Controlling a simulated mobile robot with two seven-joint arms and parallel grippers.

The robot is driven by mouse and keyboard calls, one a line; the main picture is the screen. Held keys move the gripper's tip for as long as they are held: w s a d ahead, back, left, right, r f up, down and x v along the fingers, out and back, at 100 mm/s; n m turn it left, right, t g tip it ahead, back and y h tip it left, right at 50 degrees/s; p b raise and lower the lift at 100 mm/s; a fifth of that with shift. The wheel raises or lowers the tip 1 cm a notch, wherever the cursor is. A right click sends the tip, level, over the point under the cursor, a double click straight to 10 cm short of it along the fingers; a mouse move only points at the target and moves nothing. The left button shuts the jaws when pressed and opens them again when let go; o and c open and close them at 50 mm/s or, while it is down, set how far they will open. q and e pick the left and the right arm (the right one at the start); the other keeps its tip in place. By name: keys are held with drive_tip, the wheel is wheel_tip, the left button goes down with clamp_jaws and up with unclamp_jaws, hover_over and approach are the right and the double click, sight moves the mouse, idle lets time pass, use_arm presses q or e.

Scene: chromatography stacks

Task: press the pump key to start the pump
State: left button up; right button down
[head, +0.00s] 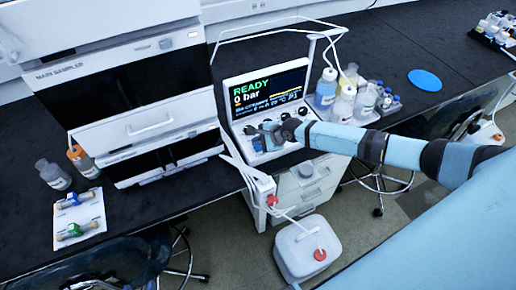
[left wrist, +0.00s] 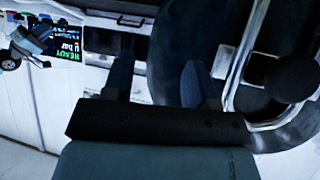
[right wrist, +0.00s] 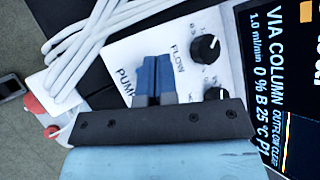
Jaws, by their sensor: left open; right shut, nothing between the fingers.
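The pump console stands on the dark bench, its screen (head: 268,88) reading READY and 0 bar. Its white control panel (right wrist: 122,50) shows the labels PUMP and FLOW in the right wrist view, beside black knobs (right wrist: 205,48). My right gripper (right wrist: 157,80) is shut and empty, its fingertips over the panel right by the PUMP label. The pump key is hidden behind the fingers, and I cannot tell whether they touch it. In the head view the right gripper (head: 259,133) covers part of the panel. My left gripper (left wrist: 160,82) is open and empty, away from the console.
White tubing (right wrist: 95,35) runs beside the panel. Bottles (head: 326,90) stand right of the console, and a white sampler stack (head: 140,125) stands left. A white container with a red cap (head: 308,250) sits on the floor below. A blue disc (head: 425,80) lies on the bench.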

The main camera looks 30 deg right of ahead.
idle(0.6)
idle(0.7)
idle(0.5)
drive_tip(key=shift+f, duration=0.4)
drive_tip(key=shift+f, duration=0.55)
idle(0.8)
drive_tip(key=shift+r, duration=0.15)
drive_tip(key=shift+r+p, duration=0.8)
drive_tip(key=shift+p, duration=0.05)
drive_tip(key=shift+r, duration=0.1)
